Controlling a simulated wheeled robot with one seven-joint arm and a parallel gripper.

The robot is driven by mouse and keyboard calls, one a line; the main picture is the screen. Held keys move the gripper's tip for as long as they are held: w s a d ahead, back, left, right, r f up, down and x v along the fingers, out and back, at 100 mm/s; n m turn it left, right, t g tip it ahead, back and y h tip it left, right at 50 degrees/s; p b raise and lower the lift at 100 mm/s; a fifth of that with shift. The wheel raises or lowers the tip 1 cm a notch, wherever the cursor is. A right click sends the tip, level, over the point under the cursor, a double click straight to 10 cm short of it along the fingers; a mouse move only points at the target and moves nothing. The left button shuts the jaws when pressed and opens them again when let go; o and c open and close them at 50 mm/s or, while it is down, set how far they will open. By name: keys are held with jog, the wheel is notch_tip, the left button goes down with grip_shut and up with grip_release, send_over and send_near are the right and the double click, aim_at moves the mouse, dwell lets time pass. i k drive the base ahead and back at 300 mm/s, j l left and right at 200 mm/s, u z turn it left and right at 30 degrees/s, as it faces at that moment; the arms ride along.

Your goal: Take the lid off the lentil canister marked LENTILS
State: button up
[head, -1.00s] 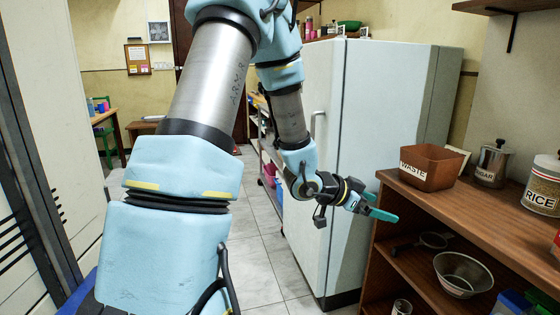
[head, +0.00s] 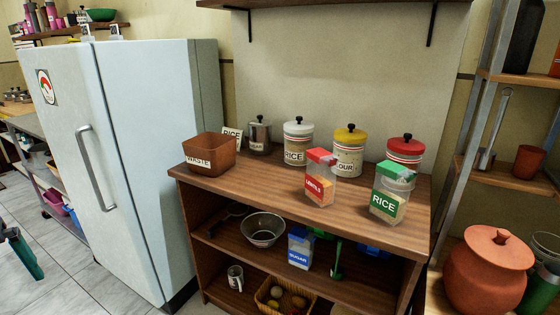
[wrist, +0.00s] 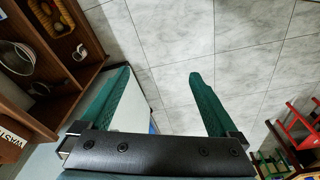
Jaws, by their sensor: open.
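The lentil canister (head: 320,188) is a clear box with a red label reading LENTILS. It stands upright near the front edge of the wooden counter, in the middle of the head view. Its red lid (head: 321,157) is on top. My gripper (wrist: 159,76) is open and empty in the wrist view, its two green fingers spread over the tiled floor. In the head view only part of it shows at the far left edge, in front of the fridge and well away from the canister.
A clear RICE canister with a green lid (head: 389,192) stands to the right of the lentils. Behind are white (head: 298,142), yellow (head: 349,152) and red-topped (head: 404,152) tins. A brown WASTE bin (head: 209,154) is at the counter's left end. The fridge (head: 140,160) stands left.

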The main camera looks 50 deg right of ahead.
aim_at(404, 145)
jog(key=z, duration=2.35)
jog(key=i+j+z, duration=0.1)
jog(key=j, duration=0.2)
jog(key=i+j+z, duration=0.1)
jog(key=j, duration=0.25)
jog(key=i+j+z, duration=0.1)
jog(key=i+j, duration=0.15)
